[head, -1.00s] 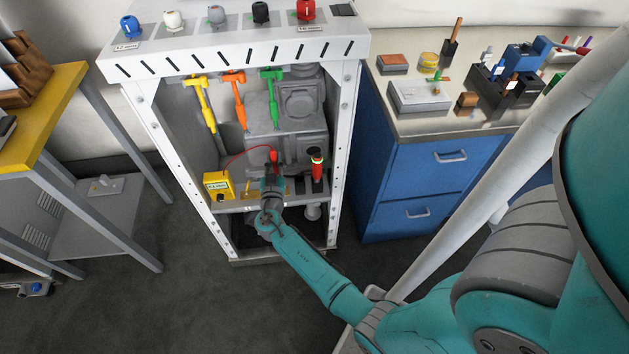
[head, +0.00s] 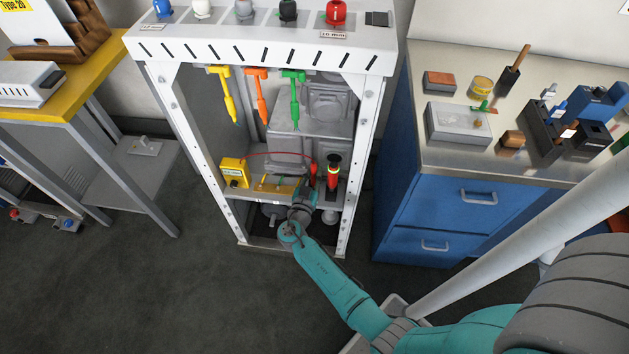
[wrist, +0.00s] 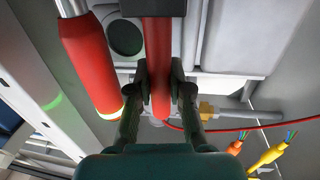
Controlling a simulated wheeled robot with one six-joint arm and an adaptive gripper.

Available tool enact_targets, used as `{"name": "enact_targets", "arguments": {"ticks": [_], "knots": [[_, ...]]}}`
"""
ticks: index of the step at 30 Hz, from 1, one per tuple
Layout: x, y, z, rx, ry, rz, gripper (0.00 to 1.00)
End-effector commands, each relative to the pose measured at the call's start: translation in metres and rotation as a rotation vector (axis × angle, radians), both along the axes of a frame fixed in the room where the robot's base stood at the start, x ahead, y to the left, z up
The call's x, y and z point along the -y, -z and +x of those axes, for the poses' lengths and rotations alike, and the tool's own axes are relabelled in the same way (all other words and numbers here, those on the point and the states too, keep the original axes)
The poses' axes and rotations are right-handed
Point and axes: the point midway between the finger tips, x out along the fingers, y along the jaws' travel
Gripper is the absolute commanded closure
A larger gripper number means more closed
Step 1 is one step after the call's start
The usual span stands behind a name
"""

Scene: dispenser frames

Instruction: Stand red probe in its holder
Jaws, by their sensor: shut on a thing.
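The red probe (head: 313,172) is held roughly upright in front of the cabinet's lower shelf. My gripper (head: 306,189) is shut on it. In the wrist view the fingers (wrist: 160,85) close on both sides of the probe's red body (wrist: 158,40). A thin red cable (head: 270,154) runs from the probe toward a yellow meter box (head: 234,172) on the shelf's left. A red-and-black tool (head: 333,174) stands close beside the probe on the right; in the wrist view its red handle (wrist: 88,65) is on the left, apart from the probe. I cannot make out the probe's holder clearly.
The white cabinet frame (head: 369,130) has posts on both sides of my arm. Yellow (head: 225,95), orange (head: 260,95) and green (head: 294,95) tools hang above. Small yellow and orange pieces (head: 277,186) lie on the shelf. A blue drawer unit (head: 440,205) stands right.

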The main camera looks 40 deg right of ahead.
Motion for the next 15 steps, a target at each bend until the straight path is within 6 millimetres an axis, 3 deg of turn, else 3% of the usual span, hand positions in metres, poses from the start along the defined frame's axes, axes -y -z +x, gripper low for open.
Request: {"name": "enact_targets", "arguments": {"ticks": [8,15], "knots": [[0.000,0.034,0.000,-0.001,-0.001,0.000,1.00],[0.000,0.040,0.000,0.001,-0.001,0.000,1.00]]}}
